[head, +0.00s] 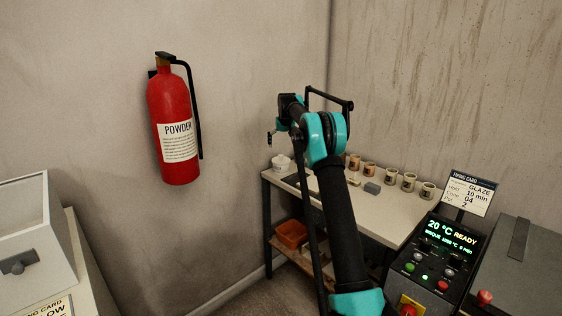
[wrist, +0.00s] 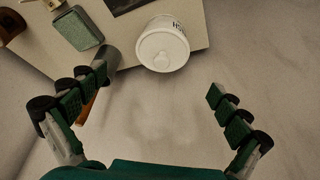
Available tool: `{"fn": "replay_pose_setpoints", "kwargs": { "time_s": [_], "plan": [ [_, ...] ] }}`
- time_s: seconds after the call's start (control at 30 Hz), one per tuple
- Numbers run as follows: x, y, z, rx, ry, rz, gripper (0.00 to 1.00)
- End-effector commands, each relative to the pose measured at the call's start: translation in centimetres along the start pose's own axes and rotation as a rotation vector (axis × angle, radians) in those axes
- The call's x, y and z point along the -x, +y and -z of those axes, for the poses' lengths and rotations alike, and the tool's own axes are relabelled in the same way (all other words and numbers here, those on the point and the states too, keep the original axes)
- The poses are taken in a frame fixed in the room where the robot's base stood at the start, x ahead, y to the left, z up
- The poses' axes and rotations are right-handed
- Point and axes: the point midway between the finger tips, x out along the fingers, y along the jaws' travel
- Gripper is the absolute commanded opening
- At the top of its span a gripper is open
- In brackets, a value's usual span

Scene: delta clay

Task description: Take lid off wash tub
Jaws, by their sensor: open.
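A white round tub (wrist: 178,22) with dark lettering on its side, partly readable, stands at the table edge in the wrist view. A small white shape at the table's far left corner in the head view (head: 283,163) looks like the same tub. My gripper (wrist: 160,90) is open and empty, its two fingers spread wide. The tub lies beyond the fingertips, between them and apart from both.
The table (head: 380,207) holds a row of small cups (head: 391,176) and a grey block (head: 372,188). An orange bin (head: 291,234) sits on the shelf below. A red fire extinguisher (head: 174,125) hangs on the left wall. A control panel (head: 436,265) stands at the right.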

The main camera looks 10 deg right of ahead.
Motion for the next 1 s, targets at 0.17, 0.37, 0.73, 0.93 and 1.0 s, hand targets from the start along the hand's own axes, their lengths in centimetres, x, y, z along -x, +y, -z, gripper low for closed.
{"fn": "replay_pose_setpoints", "kwargs": {
  "time_s": [0.17, 0.37, 0.73, 0.93, 1.0],
  "plan": [
    [-2.7, 0.0, 0.0, 0.000, 0.000, 0.000, 1.00],
    [-3.8, -0.1, 0.0, 0.000, 0.000, 0.000, 1.00],
    [-8.1, -0.5, -0.1, 0.000, 0.000, 0.000, 1.00],
    [-8.8, -0.5, -0.1, 0.000, 0.000, 0.000, 1.00],
    [-8.8, -0.5, -0.1, 0.000, 0.000, 0.000, 1.00]
  ]
}}
